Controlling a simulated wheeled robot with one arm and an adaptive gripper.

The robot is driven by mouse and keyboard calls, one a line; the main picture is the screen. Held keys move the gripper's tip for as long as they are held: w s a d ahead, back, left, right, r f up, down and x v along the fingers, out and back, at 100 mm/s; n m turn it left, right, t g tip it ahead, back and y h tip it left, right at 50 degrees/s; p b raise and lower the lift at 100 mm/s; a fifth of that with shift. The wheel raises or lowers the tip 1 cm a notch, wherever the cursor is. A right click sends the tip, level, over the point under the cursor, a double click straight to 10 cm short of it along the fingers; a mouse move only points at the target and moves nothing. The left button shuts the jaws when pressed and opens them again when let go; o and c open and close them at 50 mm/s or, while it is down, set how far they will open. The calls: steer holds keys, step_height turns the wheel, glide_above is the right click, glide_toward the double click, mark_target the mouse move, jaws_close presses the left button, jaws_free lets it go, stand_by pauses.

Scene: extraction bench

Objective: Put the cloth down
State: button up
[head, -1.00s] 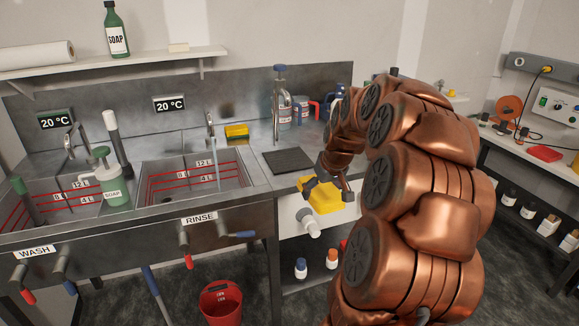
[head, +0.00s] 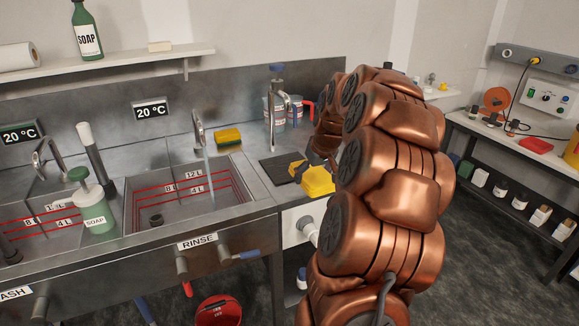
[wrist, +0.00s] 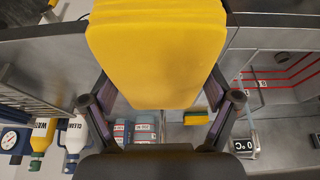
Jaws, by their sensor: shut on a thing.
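The yellow cloth (head: 318,181) is a thick, folded-looking block, held at the counter's right end, beside the dark mat (head: 270,168). In the head view it overlaps the mat's right edge; I cannot tell whether it touches the counter. My gripper (head: 310,165) is shut on the cloth, partly hidden behind my arm. In the wrist view the cloth (wrist: 158,50) fills the upper middle, between the two fingers of my gripper (wrist: 158,92).
The rinse sink (head: 150,225) lies left of the mat, with a tap running into it. A yellow-green sponge (head: 228,140) sits on the back ledge. A red bucket (head: 218,311) is below.

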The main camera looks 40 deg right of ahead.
steer(key=w+d+p, duration=0.1)
steer(key=w, duration=0.3)
steer(key=w+d+p, duration=0.1)
steer(key=w, duration=0.3)
steer(key=w+d+f+p, duration=0.1)
steer(key=w+d, duration=0.1)
steer(key=w, duration=0.2)
steer(key=shift+f, duration=0.1)
steer(key=shift+f+p, duration=0.8)
steer(key=shift+f, duration=1)
steer(key=shift+f, duration=0.15)
steer(key=o, duration=1.1)
steer(key=b+v, duration=0.2)
steer(key=v, duration=1)
steer(key=shift+w+r+b, duration=0.1)
steer(key=shift+r+b, duration=0.15)
steer(key=shift+b, duration=0.15)
